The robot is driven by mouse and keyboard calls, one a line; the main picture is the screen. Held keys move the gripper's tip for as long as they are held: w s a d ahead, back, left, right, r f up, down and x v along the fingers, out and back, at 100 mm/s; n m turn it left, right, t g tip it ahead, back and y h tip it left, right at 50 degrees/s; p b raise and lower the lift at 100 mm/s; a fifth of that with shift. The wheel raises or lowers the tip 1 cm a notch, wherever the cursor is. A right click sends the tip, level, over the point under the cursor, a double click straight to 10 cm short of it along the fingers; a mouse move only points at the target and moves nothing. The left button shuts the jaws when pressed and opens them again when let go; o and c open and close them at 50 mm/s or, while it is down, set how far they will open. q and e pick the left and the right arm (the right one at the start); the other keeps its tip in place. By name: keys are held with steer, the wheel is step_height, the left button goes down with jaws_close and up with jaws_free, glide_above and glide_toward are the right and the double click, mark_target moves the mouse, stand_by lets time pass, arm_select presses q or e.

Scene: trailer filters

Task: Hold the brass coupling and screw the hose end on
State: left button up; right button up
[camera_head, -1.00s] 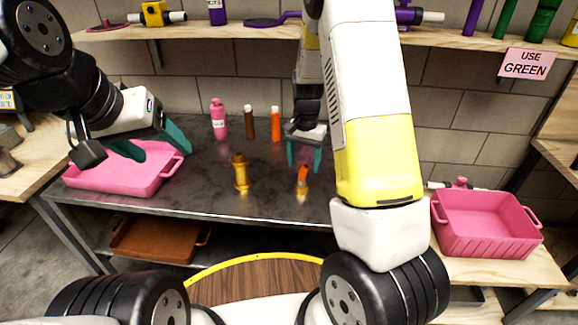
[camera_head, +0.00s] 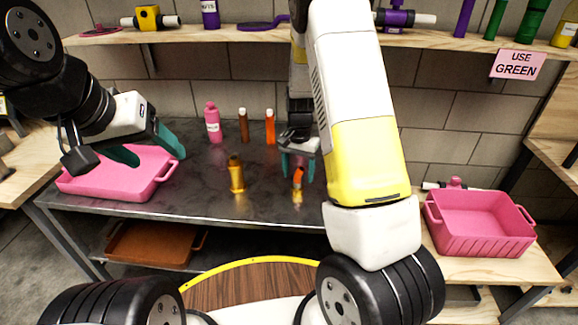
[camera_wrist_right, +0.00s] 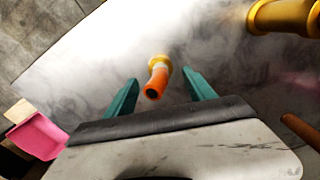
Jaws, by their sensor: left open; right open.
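The brass coupling (camera_head: 236,173) stands upright on the dark metal table; part of it shows at the upper right of the right wrist view (camera_wrist_right: 285,17). The hose end (camera_head: 298,180), orange with a brass collar, is on the table to the coupling's right. In the right wrist view the hose end (camera_wrist_right: 157,78) lies between my right fingers with gaps on both sides. My right gripper (camera_head: 297,167) is open around it, not touching. My left gripper (camera_head: 152,148) is open and empty above the left pink tray, away from the coupling.
A pink tray (camera_head: 95,183) is on the table's left. A pink bottle (camera_head: 213,124), a brown tube (camera_head: 243,126) and an orange tube (camera_head: 270,127) stand behind the coupling. A pink bin (camera_head: 480,235) is at right. A shelf (camera_head: 230,37) runs above.

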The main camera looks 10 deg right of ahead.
mark_target(297, 184)
step_height(297, 184, down, 5)
steer(key=shift+a+f, duration=0.1)
steer(key=shift+s, duration=0.1)
stand_by(0.3)
jaws_close()
